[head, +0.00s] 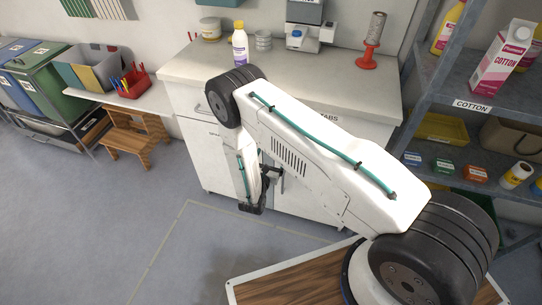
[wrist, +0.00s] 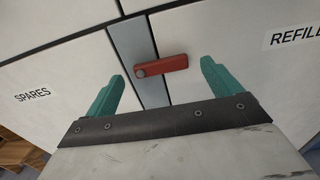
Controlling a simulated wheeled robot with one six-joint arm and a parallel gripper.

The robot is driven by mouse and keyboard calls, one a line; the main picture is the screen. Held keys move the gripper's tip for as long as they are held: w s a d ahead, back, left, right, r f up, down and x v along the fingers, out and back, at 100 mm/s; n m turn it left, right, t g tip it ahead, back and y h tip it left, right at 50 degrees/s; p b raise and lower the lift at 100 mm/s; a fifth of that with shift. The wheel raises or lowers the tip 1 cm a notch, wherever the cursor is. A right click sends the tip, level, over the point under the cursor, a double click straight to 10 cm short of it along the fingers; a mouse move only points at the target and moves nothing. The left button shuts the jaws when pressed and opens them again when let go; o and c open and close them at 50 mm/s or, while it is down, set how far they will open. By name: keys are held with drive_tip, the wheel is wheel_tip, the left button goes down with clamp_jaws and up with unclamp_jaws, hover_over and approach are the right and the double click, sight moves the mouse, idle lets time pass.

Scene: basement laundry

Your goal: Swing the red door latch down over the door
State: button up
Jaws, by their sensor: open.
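The red latch (wrist: 161,66) shows in the wrist view as a short bar with a dark round pivot at its left end. The pivot sits on the grey upright strip (wrist: 134,50) between two white cabinet doors. The bar points right, nearly level with a slight upward tilt, and its free end lies in front of the right door (wrist: 230,30). My gripper (wrist: 161,70) is open, with one teal finger on each side of the latch in the picture. Neither finger visibly touches it. In the head view my gripper (head: 254,207) is low before the cabinet, and the latch is hidden.
The left door (wrist: 60,75) carries a SPARES label, the right one REFILL. The counter (head: 310,85) above holds a bottle (head: 240,45) and a red stand (head: 370,55). A metal shelf (head: 455,85) stands right, a wooden step stool (head: 138,137) left. The left floor is clear.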

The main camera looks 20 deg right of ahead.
drive_tip(key=v, duration=0.6)
drive_tip(key=shift+s+a, duration=0.2)
